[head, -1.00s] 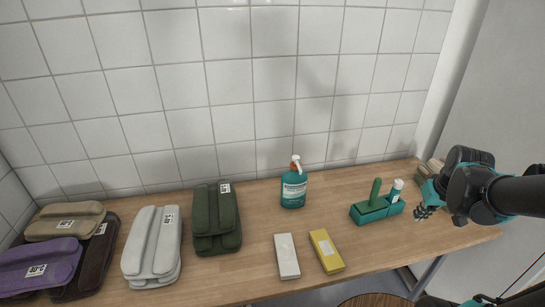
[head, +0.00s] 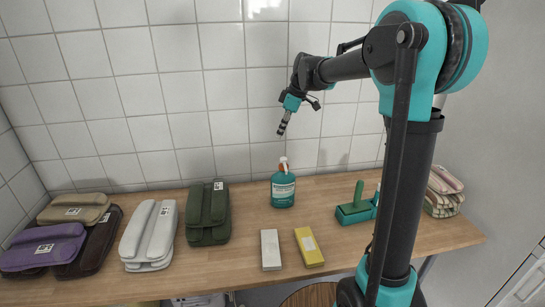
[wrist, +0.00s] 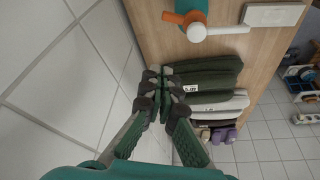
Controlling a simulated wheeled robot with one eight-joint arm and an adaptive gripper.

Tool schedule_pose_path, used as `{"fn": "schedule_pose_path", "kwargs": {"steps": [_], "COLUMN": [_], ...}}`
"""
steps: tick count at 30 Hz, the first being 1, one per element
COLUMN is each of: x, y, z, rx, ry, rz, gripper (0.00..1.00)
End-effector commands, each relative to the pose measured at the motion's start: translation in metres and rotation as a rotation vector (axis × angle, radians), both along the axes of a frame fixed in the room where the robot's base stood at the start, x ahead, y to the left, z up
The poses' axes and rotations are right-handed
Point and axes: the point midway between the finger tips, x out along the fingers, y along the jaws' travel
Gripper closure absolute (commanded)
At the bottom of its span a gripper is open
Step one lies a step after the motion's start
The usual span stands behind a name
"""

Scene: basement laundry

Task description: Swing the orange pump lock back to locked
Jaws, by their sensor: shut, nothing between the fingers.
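A teal pump bottle (head: 283,191) with a white label stands upright on the wooden counter, near the tiled wall. Its orange lock (wrist: 180,17) sits at the neck and juts left in the wrist view. The white pump head (wrist: 197,32) has its nozzle pointing right there. In the head view the orange part is small and its lock state is unclear. My gripper (head: 281,131) is above the bottle, pointing down, shut and empty, apart from the bottle. In the wrist view the closed fingers (wrist: 165,92) are well clear of the pump.
Green folded towels (head: 207,214) lie left of the bottle, with white towels (head: 150,235) and purple (head: 42,247) ones farther left. A white block (head: 271,250) and a yellow block (head: 309,247) lie in front. A teal caddy (head: 354,214) and striped towels (head: 443,191) are right.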

Motion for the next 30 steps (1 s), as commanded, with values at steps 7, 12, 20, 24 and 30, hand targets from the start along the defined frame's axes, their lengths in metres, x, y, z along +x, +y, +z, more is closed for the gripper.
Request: {"fn": "schedule_pose_path", "kwargs": {"steps": [7,12,20,24,30], "x": [0.0,0.001,0.004,0.006,0.003], "y": [0.0,0.004,0.019,0.028,0.013], "z": [-0.001,-0.011,-0.056,-0.082,-0.095], "rx": [0.0,0.0,0.0,0.0,0.0], "ry": [0.001,0.001,0.001,0.001,0.0], "rz": [-0.002,-0.002,-0.002,-0.003,-0.006], "gripper": [1.0,1.0,1.0,1.0,1.0]}}
